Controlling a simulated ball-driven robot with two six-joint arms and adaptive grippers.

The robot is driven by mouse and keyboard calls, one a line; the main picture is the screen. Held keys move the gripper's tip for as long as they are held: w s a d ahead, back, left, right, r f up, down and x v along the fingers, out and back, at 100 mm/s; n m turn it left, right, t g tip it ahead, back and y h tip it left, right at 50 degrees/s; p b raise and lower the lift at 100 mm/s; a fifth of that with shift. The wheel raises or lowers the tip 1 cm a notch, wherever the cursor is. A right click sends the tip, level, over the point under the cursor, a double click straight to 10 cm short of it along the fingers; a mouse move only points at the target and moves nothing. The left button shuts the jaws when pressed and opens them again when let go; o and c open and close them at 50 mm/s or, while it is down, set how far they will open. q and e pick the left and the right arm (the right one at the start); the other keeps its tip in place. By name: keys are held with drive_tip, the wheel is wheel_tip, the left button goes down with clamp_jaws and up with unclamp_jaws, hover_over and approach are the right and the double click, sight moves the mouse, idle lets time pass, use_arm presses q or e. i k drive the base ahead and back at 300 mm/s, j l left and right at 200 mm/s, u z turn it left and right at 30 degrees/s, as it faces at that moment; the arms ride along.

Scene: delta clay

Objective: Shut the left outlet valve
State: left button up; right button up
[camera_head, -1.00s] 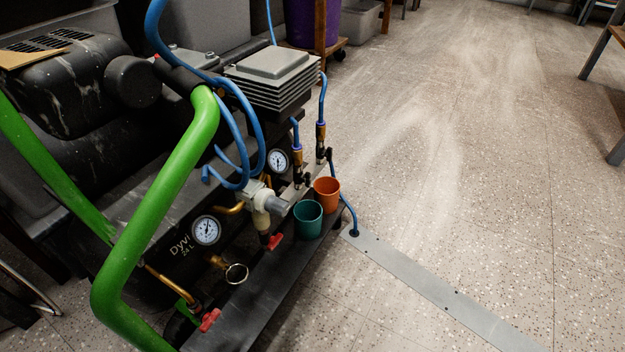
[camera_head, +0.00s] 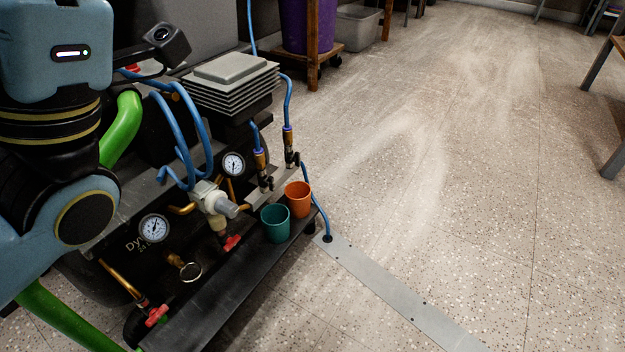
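The compressor (camera_head: 205,285) stands at the left, with two brass outlets on its front right, each fed by a blue hose. The left outlet valve (camera_head: 264,176) has a small dark lever, which looks roughly upright; its exact angle is too small to tell. The right outlet valve (camera_head: 290,152) is just behind it, to the right. Part of my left arm fills the left side, above and left of the valves and apart from them. Its gripper fingers do not show. My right gripper is not in view.
A teal cup (camera_head: 276,223) and an orange cup (camera_head: 299,199) stand on the compressor's front ledge, close below the outlets. A blue hose (camera_head: 321,214) runs down to a metal floor strip (camera_head: 385,290). Red handles (camera_head: 232,242) sit lower left.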

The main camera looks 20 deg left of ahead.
sight(271, 182)
drive_tip(key=i+l+z, duration=0.3)
drive_tip(key=i+l, duration=0.6)
drive_tip(key=i, duration=0.15)
drive_tip(key=i+u, duration=0.35)
drive_tip(key=i+l+u, duration=0.2)
drive_tip(key=i+u, duration=0.35)
drive_tip(key=u, duration=0.25)
drive_tip(key=i+l+u, duration=0.1)
drive_tip(key=u, duration=0.35)
drive_tip(key=i+l+u, duration=0.15)
drive_tip(key=u, duration=0.25)
drive_tip(key=i+l+u, duration=0.1)
drive_tip(key=u, duration=0.35)
drive_tip(key=l+u, duration=0.25)
drive_tip(key=u, duration=0.15)
drive_tip(key=i+l+u, duration=0.15)
drive_tip(key=u, duration=0.35)
drive_tip(key=l+u, duration=0.5)
drive_tip(key=i+l+u, duration=0.1)
drive_tip(key=l+u, duration=0.15)
drive_tip(key=u, duration=0.2)
drive_tip(key=l+u, duration=0.35)
drive_tip(key=u, duration=0.15)
